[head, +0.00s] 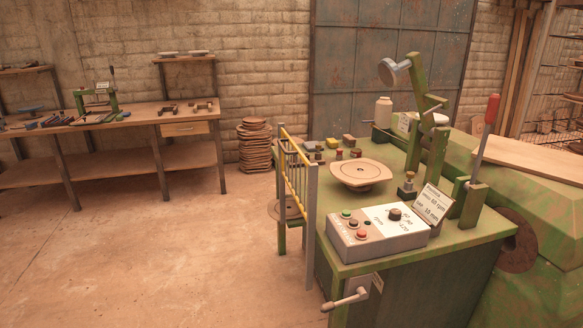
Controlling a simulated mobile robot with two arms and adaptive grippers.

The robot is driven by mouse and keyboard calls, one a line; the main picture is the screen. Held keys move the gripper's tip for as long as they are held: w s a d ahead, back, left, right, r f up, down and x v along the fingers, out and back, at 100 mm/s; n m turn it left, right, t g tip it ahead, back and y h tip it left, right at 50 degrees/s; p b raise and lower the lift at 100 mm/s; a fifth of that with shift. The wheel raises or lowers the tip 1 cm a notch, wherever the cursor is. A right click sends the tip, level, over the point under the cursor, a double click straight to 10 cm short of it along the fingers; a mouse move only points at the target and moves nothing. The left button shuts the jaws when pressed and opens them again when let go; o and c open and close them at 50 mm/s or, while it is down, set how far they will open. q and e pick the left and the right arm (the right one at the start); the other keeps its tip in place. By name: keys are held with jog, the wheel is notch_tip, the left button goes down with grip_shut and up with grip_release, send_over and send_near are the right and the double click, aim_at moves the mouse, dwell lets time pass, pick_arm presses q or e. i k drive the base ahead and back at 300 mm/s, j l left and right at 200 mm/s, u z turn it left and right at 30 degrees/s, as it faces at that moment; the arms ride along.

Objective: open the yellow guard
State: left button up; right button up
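The yellow guard (297,181) is a narrow barred panel at the left side of the green machine (440,253). It stands upright between a green post (281,195) and a grey post (311,222), and is seen nearly edge-on. Behind its bars a round plate (288,210) shows partly. I cannot tell whether the guard is latched. Neither of my grippers is in the head view.
A control box (376,238) with coloured buttons and a dial sits on the machine's front. A crank handle (345,298) sticks out below it. A red-handled lever (487,125) stands at the right. A workbench (130,118) stands at the back left. The floor left of the guard is clear.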

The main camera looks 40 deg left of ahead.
aim_at(287, 137)
jog(key=i+j+u, duration=0.1)
jog(key=j, duration=0.35)
jog(key=i+j, duration=0.3)
jog(key=i+j+u, duration=0.15)
jog(key=j, duration=0.35)
jog(key=i+j+u, duration=0.1)
jog(key=i+j, duration=0.15)
jog(key=j, duration=0.15)
